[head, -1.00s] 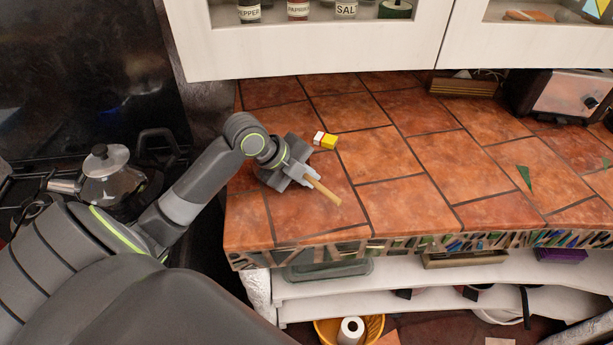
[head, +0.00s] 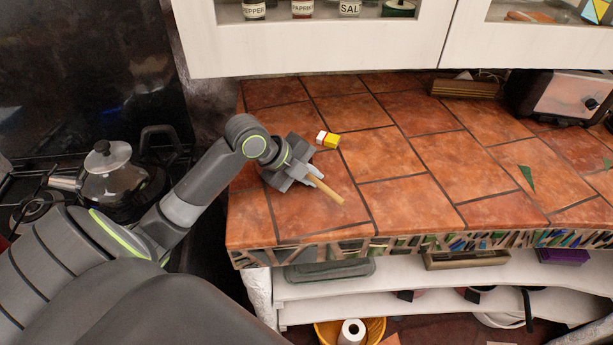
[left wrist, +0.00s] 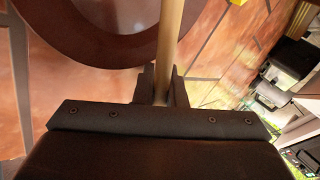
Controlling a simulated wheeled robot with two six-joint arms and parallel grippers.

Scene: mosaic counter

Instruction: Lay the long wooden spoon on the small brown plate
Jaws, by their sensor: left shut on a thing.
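My left gripper (head: 309,179) is shut on the wooden spoon (head: 327,190) over the left part of the tiled counter. The spoon's pale stick-like length points toward the counter's front edge in the head view. In the left wrist view the spoon (left wrist: 170,40) runs up from between the fingers (left wrist: 161,92) and out of the frame, so its far end is not seen there. The brown plate (left wrist: 95,50) is a dark round dish at upper left of the wrist view, beside and partly behind the spoon. In the head view I cannot make out the plate. My right gripper is not in view.
A small yellow and white block (head: 328,139) lies on the counter (head: 410,200) just beyond my gripper. A toaster (head: 562,95) is at back right. The counter's middle is clear, apart from inlaid green pieces.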

